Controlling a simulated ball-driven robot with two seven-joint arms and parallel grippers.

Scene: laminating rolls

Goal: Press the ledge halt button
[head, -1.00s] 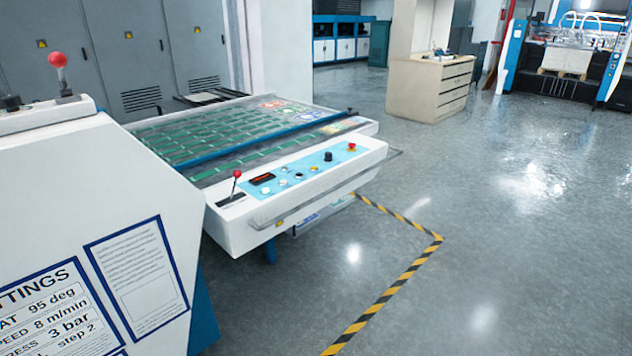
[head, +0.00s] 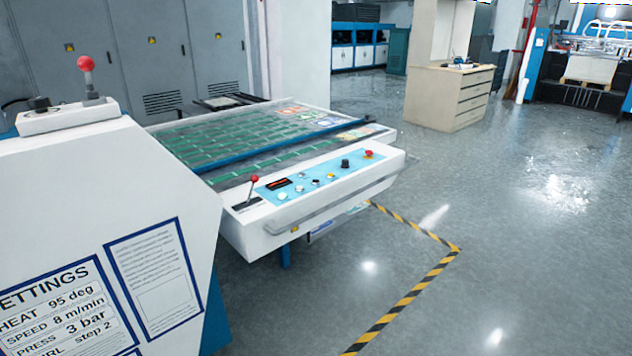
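A white ledge (head: 330,208) runs along the front of a flat machine table. A blue control panel (head: 300,186) lies on it. A red mushroom button (head: 368,154) stands at the panel's far right end, beside a black knob (head: 345,164). Several small white and yellow buttons and a dark display (head: 278,184) are further left. A red-topped lever (head: 253,185) stands at the ledge's left end. Any label by the red button is too small to read. Neither of my grippers shows in the head view.
A white machine housing (head: 100,190) with a settings sign and another red-balled lever (head: 86,72) fills the near left. Yellow-black floor tape (head: 420,289) marks a corner before the ledge. Grey floor (head: 520,240) is open at right. A wooden drawer cabinet (head: 450,98) stands behind.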

